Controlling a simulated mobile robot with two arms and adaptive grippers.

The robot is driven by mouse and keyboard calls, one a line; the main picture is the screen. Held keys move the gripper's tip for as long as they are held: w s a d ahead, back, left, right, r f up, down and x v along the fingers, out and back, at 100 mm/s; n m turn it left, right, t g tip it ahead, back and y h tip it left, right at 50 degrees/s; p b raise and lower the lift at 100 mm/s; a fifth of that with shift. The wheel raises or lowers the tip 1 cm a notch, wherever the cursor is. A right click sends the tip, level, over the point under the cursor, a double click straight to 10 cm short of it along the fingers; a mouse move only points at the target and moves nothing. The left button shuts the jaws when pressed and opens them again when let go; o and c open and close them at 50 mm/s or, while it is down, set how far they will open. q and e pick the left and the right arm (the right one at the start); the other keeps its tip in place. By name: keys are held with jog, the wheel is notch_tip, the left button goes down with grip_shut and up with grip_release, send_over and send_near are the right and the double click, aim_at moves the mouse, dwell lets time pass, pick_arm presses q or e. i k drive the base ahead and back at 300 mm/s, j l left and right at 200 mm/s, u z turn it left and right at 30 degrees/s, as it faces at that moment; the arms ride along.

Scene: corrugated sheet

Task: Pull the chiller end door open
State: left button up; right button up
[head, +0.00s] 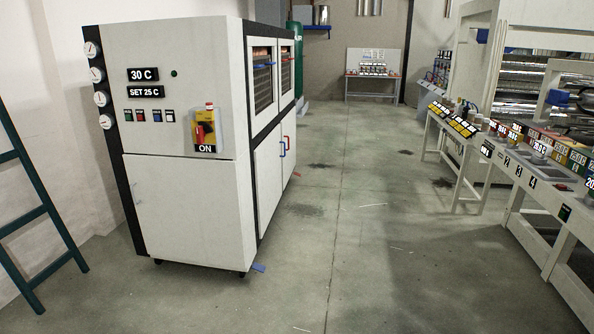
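The chiller (187,90) is a white cabinet with black edge trim at the left of the head view. Its end faces me, with a control panel on top reading 30 C and SET 25 C, and a red and yellow switch (204,130) marked ON. Below the panel is the plain white end door (190,212), which looks shut. The side doors (268,180) have a blue and a red handle and look shut. Neither of my grippers is in view.
A dark green ladder (40,205) leans at the left, near the chiller. A long bench (545,190) with labelled items stands at the right. The grey concrete floor (330,230) between them is clear, apart from small scraps and stains. A white wall is close behind the chiller.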

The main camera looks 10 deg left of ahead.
aim_at(188, 209)
jog(key=i+u, duration=0.3)
jog(key=i, duration=0.2)
jog(key=i+u, duration=0.3)
jog(key=i, duration=0.2)
jog(key=i+l+u, duration=0.15)
jog(key=i+u, duration=0.15)
jog(key=i, duration=0.15)
jog(key=i+l+u, duration=0.3)
jog(key=i, duration=0.15)
jog(key=i+j+u, duration=0.2)
jog(key=i+u, duration=0.5)
jog(key=i, duration=0.2)
jog(key=i+u, duration=0.4)
jog(key=i+l, duration=0.05)
